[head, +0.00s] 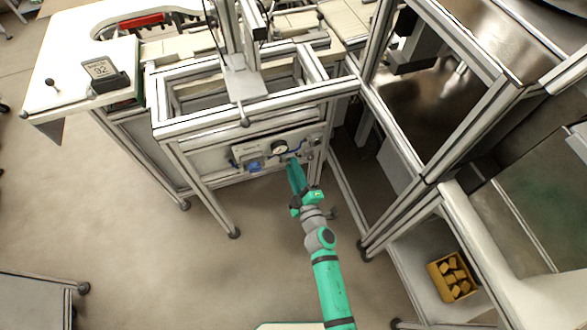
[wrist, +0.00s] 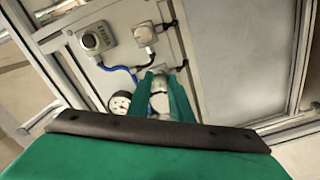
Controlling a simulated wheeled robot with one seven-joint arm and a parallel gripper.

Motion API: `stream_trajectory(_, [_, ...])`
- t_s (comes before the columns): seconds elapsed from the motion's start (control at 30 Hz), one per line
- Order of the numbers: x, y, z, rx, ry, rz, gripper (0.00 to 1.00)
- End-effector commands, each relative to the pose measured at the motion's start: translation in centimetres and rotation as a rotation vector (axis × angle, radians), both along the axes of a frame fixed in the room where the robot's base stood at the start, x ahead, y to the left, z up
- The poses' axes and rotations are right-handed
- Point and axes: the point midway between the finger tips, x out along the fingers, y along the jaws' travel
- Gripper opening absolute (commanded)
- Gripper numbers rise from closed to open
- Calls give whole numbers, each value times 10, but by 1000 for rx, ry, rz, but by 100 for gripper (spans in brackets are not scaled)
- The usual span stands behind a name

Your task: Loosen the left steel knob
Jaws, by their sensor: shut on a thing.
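My gripper (head: 292,162) reaches to the front panel (head: 240,155) of the aluminium-frame machine in the head view. In the wrist view its two green fingers (wrist: 163,78) are shut on a pale steel knob (wrist: 159,86), with one finger on each side of it. The fingers hide part of the knob, and I cannot see how far it is turned. In the head view the knob is hidden behind the fingertips.
A round gauge (wrist: 120,103) sits just left of the fingers, with blue tubing (wrist: 116,70) close by. A grey button box (wrist: 95,38) and a square fitting (wrist: 145,33) share the panel. A yellow bin (head: 438,270) stands at lower right. The floor (head: 150,250) at left is clear.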

Motion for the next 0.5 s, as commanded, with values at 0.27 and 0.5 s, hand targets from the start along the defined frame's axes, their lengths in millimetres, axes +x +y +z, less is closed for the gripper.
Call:
stream_trajectory(0.27, [0,-1,0,0,0,-1,38])
stream_trajectory(0.5, [-2,-2,0,0,0,-1,38])
